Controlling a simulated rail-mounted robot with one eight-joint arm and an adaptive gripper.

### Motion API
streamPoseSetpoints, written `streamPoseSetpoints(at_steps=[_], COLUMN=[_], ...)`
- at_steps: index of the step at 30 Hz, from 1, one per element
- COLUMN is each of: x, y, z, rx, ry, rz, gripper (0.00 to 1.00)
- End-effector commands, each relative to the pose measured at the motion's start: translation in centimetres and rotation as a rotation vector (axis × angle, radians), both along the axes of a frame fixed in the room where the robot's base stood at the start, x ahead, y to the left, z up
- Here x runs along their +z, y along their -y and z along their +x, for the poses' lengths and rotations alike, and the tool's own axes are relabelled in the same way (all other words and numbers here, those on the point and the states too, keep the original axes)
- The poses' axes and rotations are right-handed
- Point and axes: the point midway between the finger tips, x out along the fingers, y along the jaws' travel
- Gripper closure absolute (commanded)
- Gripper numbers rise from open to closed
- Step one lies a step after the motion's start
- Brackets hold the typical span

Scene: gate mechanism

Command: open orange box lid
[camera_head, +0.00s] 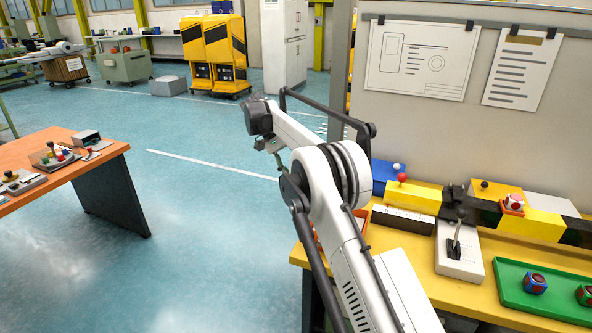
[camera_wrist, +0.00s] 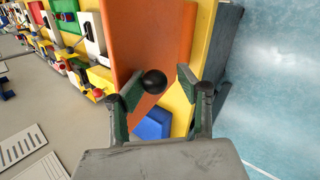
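The orange box lid (camera_wrist: 150,35) fills the upper middle of the wrist view as a flat orange panel. A black ball knob (camera_wrist: 154,82) stands at its lower part. My gripper (camera_wrist: 158,84) is open, with one green-padded finger on each side of the knob in this view. Both fingers look apart from the knob; I cannot tell the depth between them. In the head view my gripper (camera_head: 274,148) is small, at the end of the arm. There the orange box (camera_head: 362,217) is mostly hidden behind my arm, with only slivers showing.
A blue block (camera_wrist: 153,125) lies near the lid, and it shows in the head view (camera_head: 385,174). The yellow table (camera_head: 455,292) carries a lever box (camera_head: 460,262), a green tray (camera_head: 515,296) and several coloured blocks. A panel (camera_head: 480,130) stands behind. Open floor lies left.

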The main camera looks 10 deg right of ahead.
Motion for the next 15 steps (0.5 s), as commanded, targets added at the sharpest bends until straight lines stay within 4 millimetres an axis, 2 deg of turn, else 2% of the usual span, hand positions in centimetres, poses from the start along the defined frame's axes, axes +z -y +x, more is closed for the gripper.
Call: streamPoseSetpoints(at_steps=[11,15], x=[0.4,1.4], y=[0.2,0.2], z=[0.0,0.0], rx=[0.000,0.000], ry=[0.002,0.002], rz=[-0.003,-0.003], gripper=[0.58,0.58])
